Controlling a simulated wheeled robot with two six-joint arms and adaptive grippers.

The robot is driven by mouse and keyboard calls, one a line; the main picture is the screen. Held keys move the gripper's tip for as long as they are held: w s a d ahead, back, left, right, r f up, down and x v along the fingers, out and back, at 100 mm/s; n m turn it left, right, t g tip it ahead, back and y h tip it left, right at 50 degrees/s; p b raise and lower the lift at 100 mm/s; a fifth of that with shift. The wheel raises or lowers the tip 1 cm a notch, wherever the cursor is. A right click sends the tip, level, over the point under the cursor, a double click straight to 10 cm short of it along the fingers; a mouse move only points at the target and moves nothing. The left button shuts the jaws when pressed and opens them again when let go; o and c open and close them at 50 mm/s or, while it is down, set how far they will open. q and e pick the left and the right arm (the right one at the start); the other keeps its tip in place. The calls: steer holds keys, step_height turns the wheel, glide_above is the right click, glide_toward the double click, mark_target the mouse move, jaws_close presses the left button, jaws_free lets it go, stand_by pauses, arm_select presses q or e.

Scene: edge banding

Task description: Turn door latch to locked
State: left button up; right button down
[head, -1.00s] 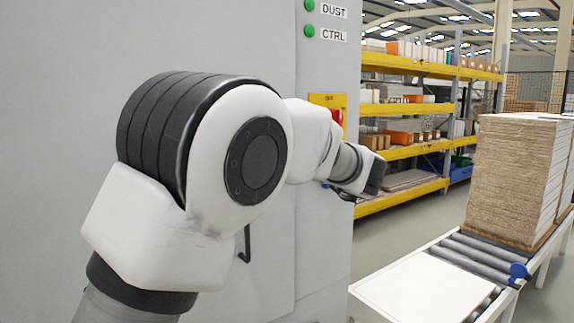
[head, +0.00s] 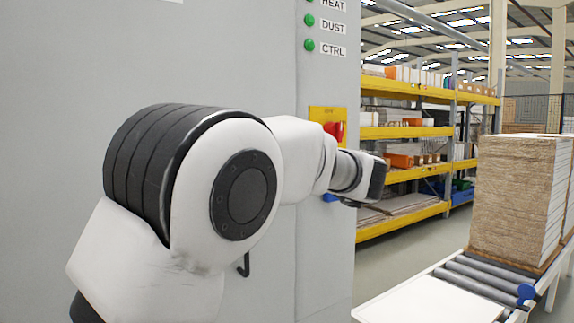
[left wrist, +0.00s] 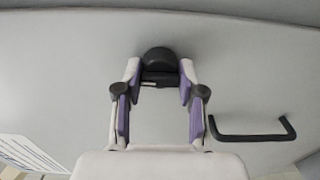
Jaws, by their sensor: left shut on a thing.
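The door latch (left wrist: 158,58) is a dark round knob with a flat bar on the pale grey cabinet door, at the top middle of the left wrist view. My left gripper (left wrist: 160,82), with purple-lined fingers, is shut on the latch, one finger on each side. The bar looks crosswise in this view; I cannot tell whether it is locked. In the head view my left arm crosses the cabinet, and the latch and most of the gripper are hidden. My right gripper is in neither view.
A black bar handle (left wrist: 252,136) sits right of the gripper in the wrist view. The grey cabinet (head: 235,55) carries a red switch (head: 335,131) on a yellow plate. A roller conveyor (head: 470,275) with stacked boards (head: 512,195) stands at right, shelves behind.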

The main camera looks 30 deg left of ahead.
arm_select(q)
steer(key=shift+r, duration=0.25)
steer(key=o, duration=1.1)
steer(key=shift+o, duration=0.2)
steer(key=shift+w+f, duration=0.1)
steer(key=shift+f, duration=0.05)
steer(key=v, duration=0.7)
steer(key=shift+d, duration=0.2)
steer(key=shift+f, duration=0.1)
